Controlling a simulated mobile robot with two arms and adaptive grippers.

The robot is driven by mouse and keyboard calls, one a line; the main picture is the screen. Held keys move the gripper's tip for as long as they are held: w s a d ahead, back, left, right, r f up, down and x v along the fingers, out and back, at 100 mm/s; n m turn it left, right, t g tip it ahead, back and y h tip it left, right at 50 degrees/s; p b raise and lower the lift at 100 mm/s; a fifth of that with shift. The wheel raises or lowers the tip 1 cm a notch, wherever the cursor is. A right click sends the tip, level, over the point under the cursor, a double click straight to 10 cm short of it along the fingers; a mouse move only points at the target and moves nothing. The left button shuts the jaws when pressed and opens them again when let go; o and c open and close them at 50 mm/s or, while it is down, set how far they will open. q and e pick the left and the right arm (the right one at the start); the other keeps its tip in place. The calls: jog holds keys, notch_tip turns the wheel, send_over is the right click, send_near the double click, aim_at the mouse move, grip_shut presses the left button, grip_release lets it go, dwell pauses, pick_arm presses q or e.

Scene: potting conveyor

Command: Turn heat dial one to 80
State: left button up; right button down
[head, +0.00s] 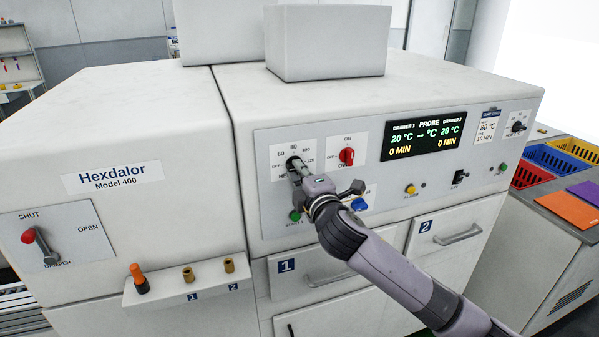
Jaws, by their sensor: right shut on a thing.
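Heat dial one (291,162) is a dark round knob on the grey control panel of the white machine. Its scale plate (279,152) shows OFF, 60, 80, 100 and 120, with 80 at the top. My right gripper (299,168) is shut on the dial, coming from the lower right. The gripper covers much of the knob and the lower label, so I cannot tell where its pointer stands. My left gripper is not in view.
A red switch (346,156) sits right of the dial, with a green button (295,216) and blue knob (359,204) below. A damper lever (40,244) is at left; coloured crates (556,160) stand at right.

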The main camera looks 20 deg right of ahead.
jog(key=shift+m+p, duration=1.2)
jog(key=shift+m, duration=7.6)
jog(key=shift+f, duration=0.1)
jog(key=c, duration=1.6)
grip_release()
jog(key=shift+c, duration=0.2)
jog(key=s, duration=1.2)
jog(key=shift+d, duration=0.2)
